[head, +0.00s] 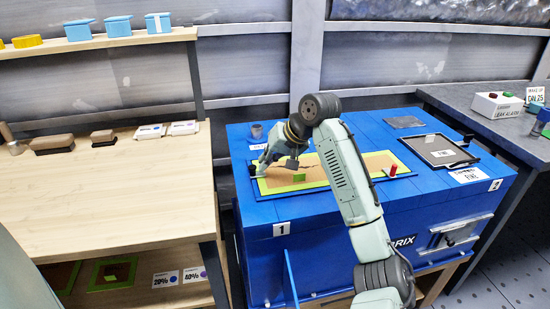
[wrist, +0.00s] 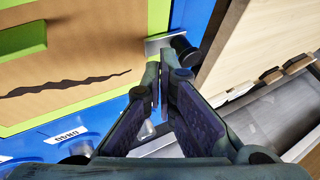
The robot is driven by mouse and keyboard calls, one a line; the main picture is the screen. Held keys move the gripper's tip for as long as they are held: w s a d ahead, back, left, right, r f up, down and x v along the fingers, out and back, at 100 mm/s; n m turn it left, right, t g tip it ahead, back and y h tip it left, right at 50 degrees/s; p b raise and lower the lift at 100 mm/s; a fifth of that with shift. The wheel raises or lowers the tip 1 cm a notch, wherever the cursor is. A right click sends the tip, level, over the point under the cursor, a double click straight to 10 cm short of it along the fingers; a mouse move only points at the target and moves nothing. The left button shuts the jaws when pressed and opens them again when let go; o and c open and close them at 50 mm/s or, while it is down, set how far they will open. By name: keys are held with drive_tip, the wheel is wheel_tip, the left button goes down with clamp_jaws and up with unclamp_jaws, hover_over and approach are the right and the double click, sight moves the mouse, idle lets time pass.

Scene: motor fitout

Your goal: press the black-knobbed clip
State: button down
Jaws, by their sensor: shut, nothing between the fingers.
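The black-knobbed clip (head: 252,171) sits at the left edge of the green-framed brown panel (head: 345,171) on the blue bench. In the wrist view its metal plate (wrist: 158,43) reaches to the panel's green border, and its black knob (wrist: 182,43) stands at the plate's outer end. My gripper (head: 262,168) is shut and empty, pointing down close beside the clip. In the wrist view the fingertips (wrist: 158,78) are together just below the clip in the picture. I cannot tell whether they touch it. A clip with a red knob (head: 392,170) is at the panel's right side.
The panel bears a dark wavy crack and a green block (head: 299,177). A dark framed tray (head: 437,150) lies to the right on the blue bench (head: 330,209). A wooden table (head: 120,198) with brown blocks stands left across a gap.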

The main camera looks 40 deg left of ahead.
sight(255, 167)
drive_tip(key=shift+s+a, duration=0.1)
drive_tip(key=shift+s+a+p, duration=0.65)
drive_tip(key=shift+s+a, duration=0.45)
drive_tip(key=shift+s, duration=0.15)
drive_tip(key=shift+w+d, duration=0.1)
